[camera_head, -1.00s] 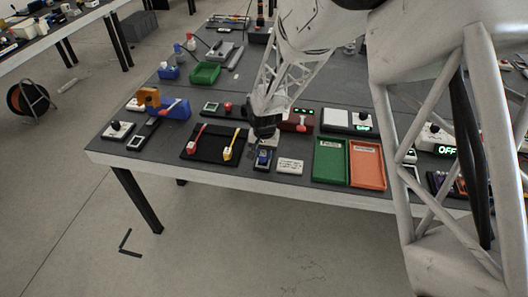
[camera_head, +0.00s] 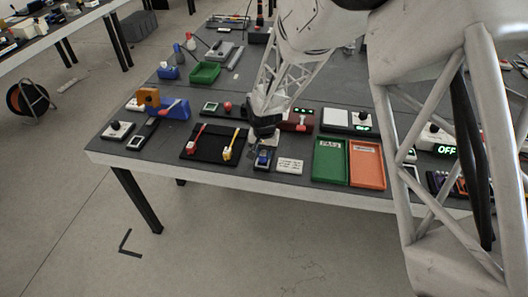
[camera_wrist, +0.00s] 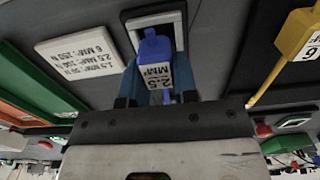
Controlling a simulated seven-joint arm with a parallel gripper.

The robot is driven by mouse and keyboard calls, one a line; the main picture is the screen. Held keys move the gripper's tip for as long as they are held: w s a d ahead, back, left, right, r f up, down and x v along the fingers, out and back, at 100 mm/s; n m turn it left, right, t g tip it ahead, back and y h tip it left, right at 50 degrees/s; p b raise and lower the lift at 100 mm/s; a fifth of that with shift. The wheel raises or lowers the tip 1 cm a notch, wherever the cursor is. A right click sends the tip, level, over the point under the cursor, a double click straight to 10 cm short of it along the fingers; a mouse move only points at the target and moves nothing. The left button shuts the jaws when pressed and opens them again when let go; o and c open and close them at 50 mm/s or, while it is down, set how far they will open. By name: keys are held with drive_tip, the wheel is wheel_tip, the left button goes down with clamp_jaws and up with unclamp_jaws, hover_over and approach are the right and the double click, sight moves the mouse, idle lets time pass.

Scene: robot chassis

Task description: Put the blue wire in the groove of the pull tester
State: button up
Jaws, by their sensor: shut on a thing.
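My gripper (camera_wrist: 157,92) is shut on the blue wire (camera_wrist: 154,47), at its white tag marked 2.5 MM². The tag lies between the blue fingertips, with the wire's blue end pointing away from the palm. In the head view, my gripper (camera_head: 264,141) is low over the table near its front edge, and the blue wire (camera_head: 264,154) shows just in front of it. The blue end overlaps a small white-framed dark unit (camera_wrist: 181,32), perhaps part of the pull tester. My gripper hides the groove, so I cannot tell whether the wire sits in it.
A black holder (camera_head: 208,156) with a red wire (camera_head: 196,138) and a yellow wire (camera_head: 231,146) is at left. A white label plate (camera_head: 290,166), a green tray (camera_head: 329,177) and an orange tray (camera_head: 367,181) are at right. A red device (camera_head: 299,121) stands behind.

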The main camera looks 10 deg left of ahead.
drive_tip(key=shift+f, duration=0.5)
idle(0.4)
drive_tip(key=shift+r, duration=0.5)
idle(0.4)
drive_tip(key=shift+a, duration=0.1)
idle(0.4)
drive_tip(key=shift+f, duration=0.5)
idle(1.3)
drive_tip(key=shift+r, duration=0.5)
idle(0.6)
drive_tip(key=shift+w, duration=0.15)
